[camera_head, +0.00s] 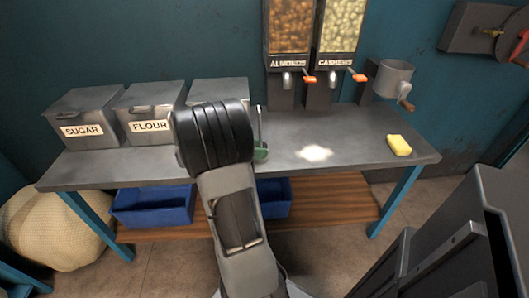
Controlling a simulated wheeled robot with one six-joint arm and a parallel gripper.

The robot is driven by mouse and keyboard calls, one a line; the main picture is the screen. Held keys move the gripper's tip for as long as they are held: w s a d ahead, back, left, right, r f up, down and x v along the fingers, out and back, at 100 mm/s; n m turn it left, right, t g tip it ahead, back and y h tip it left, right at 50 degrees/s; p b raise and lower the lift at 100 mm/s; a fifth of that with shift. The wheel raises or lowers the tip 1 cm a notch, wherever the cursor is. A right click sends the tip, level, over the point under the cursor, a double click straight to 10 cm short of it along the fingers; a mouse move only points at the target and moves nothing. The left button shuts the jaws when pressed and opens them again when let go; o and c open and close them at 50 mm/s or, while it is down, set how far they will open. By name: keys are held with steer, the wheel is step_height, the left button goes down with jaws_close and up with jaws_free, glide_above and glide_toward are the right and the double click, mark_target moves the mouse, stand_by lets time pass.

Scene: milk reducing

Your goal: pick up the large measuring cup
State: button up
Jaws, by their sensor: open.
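I cannot make out a large measuring cup for certain. A small green object (261,151) with a thin upright handle stands on the grey table, just right of my arm and partly hidden by it. It may be a cup or scoop. My arm rises from the bottom middle and ends in view at a black ribbed joint, over the table's front left part. My gripper's fingers do not show; they are hidden behind this joint or out of sight.
The grey table (360,150) holds a sugar bin (85,112), a flour bin (150,108), another bin (220,90), almond (290,30) and cashew (340,30) dispensers, a grinder (393,78) and a yellow sponge (399,145). A white patch (314,153) lies mid-table. Blue crates (152,205) sit below.

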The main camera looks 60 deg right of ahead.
steer(key=shift+s+d+f, duration=0.15)
steer(key=shift+d+f, duration=0.1)
steer(key=shift+d, duration=0.05)
steer(key=shift+c, duration=0.9)
steer(key=shift+s, duration=0.1)
jaws_close()
